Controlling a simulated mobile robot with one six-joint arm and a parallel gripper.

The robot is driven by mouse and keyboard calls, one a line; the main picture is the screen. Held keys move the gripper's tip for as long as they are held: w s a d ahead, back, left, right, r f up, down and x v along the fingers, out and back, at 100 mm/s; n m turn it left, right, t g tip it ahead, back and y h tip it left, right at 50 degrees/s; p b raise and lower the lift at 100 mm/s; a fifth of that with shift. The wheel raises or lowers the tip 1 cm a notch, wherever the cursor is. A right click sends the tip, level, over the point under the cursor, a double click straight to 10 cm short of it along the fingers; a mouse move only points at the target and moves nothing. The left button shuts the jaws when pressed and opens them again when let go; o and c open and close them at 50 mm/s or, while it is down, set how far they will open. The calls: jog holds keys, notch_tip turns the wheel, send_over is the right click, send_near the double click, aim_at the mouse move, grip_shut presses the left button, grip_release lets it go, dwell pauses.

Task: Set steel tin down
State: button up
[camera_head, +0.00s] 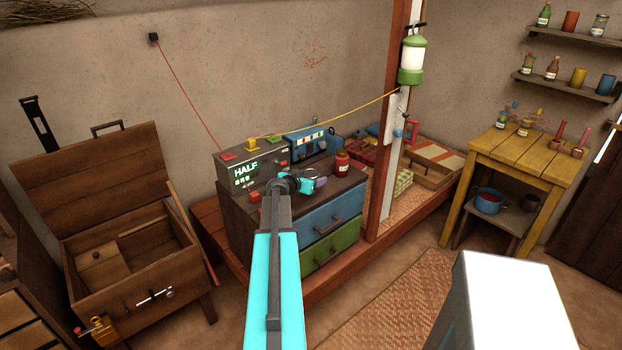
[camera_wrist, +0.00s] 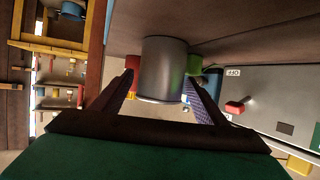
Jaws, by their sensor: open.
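The steel tin (camera_wrist: 163,68) is a plain grey cylinder in the wrist view, between the two fingers of my gripper (camera_wrist: 160,84). The fingers are apart, with a narrow gap visible on each side of the tin. The tin appears to be against the brown top of the chest of drawers; exact contact is hard to tell. In the head view my gripper (camera_head: 308,185) is over the chest top (camera_head: 272,213). The tin cannot be made out clearly there, behind my arm and gripper.
A grey box reading HALF (camera_head: 252,165), a blue device (camera_head: 308,143) and a red jar (camera_head: 341,163) crowd the chest top. A post with a green lantern (camera_head: 411,62) stands to the right. An open wooden trunk (camera_head: 130,225) is at left, a yellow table (camera_head: 522,155) at right.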

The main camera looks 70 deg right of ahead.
jog(key=shift+a+r, duration=0.1)
jog(key=b+v, duration=0.3)
jog(key=v, duration=0.8)
jog(key=shift+a+r+b, duration=0.2)
jog(key=shift+a+b, duration=0.15)
jog(key=shift+b, duration=0.05)
dwell(0.4)
